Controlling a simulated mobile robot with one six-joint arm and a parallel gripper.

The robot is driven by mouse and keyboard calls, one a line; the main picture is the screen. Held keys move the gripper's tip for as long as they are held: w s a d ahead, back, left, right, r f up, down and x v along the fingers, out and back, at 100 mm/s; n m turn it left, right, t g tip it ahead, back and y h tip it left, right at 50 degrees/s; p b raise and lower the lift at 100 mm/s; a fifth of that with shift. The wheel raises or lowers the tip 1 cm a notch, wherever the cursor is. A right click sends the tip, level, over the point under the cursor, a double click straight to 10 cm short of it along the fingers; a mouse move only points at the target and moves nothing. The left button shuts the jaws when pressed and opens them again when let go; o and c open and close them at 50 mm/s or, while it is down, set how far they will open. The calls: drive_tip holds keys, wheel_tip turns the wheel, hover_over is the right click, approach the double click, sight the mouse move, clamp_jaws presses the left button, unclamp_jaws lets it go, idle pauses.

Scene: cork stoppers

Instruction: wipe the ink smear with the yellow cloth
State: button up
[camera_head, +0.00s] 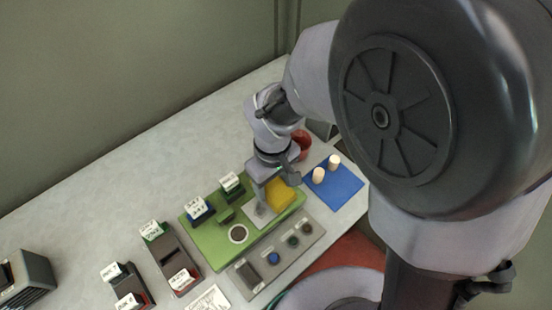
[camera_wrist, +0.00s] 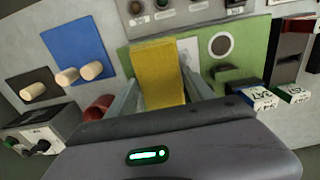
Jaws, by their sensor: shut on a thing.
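The yellow cloth (camera_head: 284,194) is a folded block over the right part of the green mat (camera_head: 207,247). In the wrist view the cloth (camera_wrist: 158,78) stands between the two grey fingers of my gripper (camera_wrist: 161,92), which is shut on it. In the head view my gripper (camera_head: 267,196) is low over the mat; whether the cloth touches the mat is unclear. A white patch (camera_wrist: 189,47) lies on the mat beside the cloth and shows in the head view (camera_head: 260,214) too. I cannot make out an ink smear; the cloth or gripper may hide it.
A blue mat (camera_head: 346,190) with two pale stoppers (camera_head: 319,175) lies to the right. A red cup (camera_head: 301,141) stands behind my gripper. Labelled stamps (camera_head: 201,210) stand left. The back left table is bare.

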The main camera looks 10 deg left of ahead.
sight(273, 187)
drive_tip(key=shift+r, duration=0.4)
wheel_tip(273, 187, up, 3)
drive_tip(key=p, duration=0.2)
drive_tip(key=shift+p, duration=0.3)
drive_tip(key=shift+f, duration=0.1)
